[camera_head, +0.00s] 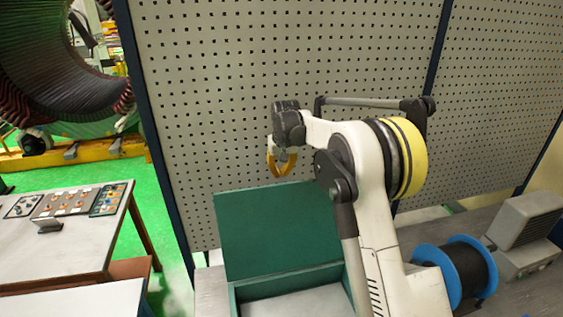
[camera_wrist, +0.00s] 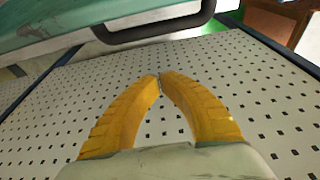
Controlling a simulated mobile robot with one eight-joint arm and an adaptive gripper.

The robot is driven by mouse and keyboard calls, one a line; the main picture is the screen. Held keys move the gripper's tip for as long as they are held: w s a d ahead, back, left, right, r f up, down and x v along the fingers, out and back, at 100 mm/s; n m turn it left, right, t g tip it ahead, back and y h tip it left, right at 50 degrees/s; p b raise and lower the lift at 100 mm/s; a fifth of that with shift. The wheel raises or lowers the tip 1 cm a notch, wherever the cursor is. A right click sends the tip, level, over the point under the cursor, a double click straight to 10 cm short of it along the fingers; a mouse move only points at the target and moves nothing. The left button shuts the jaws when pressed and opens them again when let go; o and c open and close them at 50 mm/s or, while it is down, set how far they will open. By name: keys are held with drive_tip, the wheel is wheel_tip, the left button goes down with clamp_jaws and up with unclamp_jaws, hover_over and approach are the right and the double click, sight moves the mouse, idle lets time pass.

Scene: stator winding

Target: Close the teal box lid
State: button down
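The teal box (camera_head: 290,277) stands on the bench with its lid (camera_head: 280,230) raised, close to upright, in front of the pegboard. A pale interior shows below the lid, and my arm hides the box's right side. My gripper (camera_head: 281,174) hangs just above the lid's top edge, with its yellow fingers pointing down. In the wrist view my gripper (camera_wrist: 160,78) has its fingertips together with nothing between them. A teal surface (camera_wrist: 85,22) with a dark handle (camera_wrist: 165,30) crosses the top of that view, apart from the fingers; it looks like the lid.
A perforated panel (camera_head: 215,110) stands behind the box and close to my gripper. A blue-rimmed spool (camera_head: 465,270) and a grey angled unit (camera_head: 525,233) sit at right on the bench. A table with control panels (camera_head: 75,203) stands at left.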

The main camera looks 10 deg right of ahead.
drive_tip(key=s+f, duration=0.1)
drive_tip(key=s+f+p, duration=0.1)
drive_tip(key=s, duration=0.1)
drive_tip(key=shift+s, duration=0.2)
drive_tip(key=shift+s+r, duration=0.15)
drive_tip(key=shift+s, duration=0.1)
